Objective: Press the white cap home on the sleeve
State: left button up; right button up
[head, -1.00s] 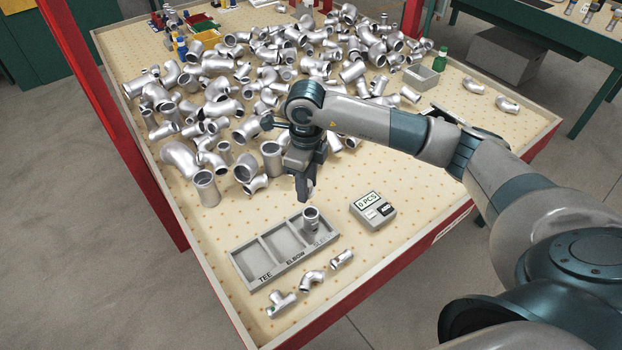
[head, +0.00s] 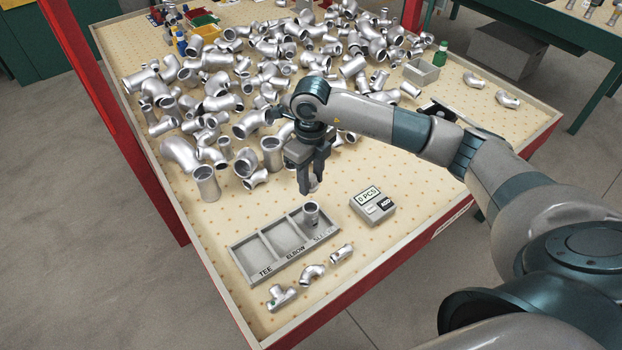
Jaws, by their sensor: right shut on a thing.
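My right gripper (head: 312,186) is above the sleeve, fingers pointing down. My left gripper is not in view.
A grey counter (head: 372,206) reading "0 PCS" sits right of the tray. A tee (head: 281,297), an elbow (head: 311,275) and a small sleeve (head: 342,253) lie in front of it. Many silver fittings are heaped behind. The tray's left and middle compartments are empty.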

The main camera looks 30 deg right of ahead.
jog(key=b, duration=0.5)
send_over(311, 201)
jog(key=s, duration=0.2)
jog(key=shift+w+a+f, duration=0.1)
jog(key=shift+a+f, duration=0.15)
jog(key=shift+f, duration=1.2)
jog(key=shift+a+f, duration=0.2)
jog(key=shift+f, duration=1.2)
jog(key=shift+f, duration=1.55)
jog(key=o, duration=1.1)
jog(key=shift+r, duration=0.1)
